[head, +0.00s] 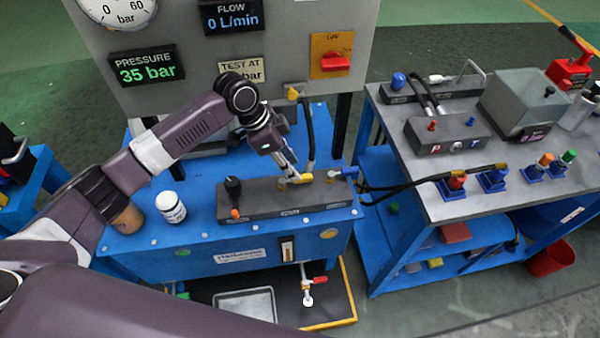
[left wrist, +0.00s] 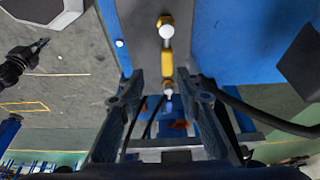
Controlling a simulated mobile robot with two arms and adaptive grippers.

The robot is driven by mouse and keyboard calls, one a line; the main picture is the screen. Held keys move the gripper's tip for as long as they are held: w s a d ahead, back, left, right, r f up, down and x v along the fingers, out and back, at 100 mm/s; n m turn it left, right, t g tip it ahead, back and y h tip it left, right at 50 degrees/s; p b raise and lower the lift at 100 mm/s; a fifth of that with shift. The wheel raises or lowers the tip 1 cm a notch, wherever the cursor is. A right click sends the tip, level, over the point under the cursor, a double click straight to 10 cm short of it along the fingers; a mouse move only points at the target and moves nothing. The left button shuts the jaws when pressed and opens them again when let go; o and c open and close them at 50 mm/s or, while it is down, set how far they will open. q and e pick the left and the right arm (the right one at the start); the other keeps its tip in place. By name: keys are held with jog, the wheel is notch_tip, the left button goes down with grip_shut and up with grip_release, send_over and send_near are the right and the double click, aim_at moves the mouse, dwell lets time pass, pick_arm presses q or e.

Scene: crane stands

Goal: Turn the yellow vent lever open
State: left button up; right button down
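The yellow vent lever (head: 299,179) sits on top of the dark grey valve block (head: 260,203) on the blue bench, near the block's right part. My left gripper (head: 287,168) comes down over it from behind. In the left wrist view the yellow lever (left wrist: 167,62) runs lengthwise between the two spread fingers of my left gripper (left wrist: 158,75), with a visible gap on each side. Whether a finger touches the lever cannot be told. My right gripper is not in view.
A black knob (head: 233,188) stands on the block's left end, and a white bottle (head: 171,207) stands further left. A blue fitting with a black hose (head: 345,173) lies to the right. The panel's pressure display (head: 147,66) reads 35 bar. A grey-topped bench (head: 400,174) stands at right.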

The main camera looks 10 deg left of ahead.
aim_at(302, 176)
pick_arm(q)
jog(key=shift+w+a+r, duration=0.4)
jog(key=shift+w+r, duration=0.1)
jog(key=x, duration=0.7)
jog(key=shift+d+f, duration=0.1)
jog(key=shift+f, duration=0.15)
jog(key=shift+c, duration=0.7)
grip_shut()
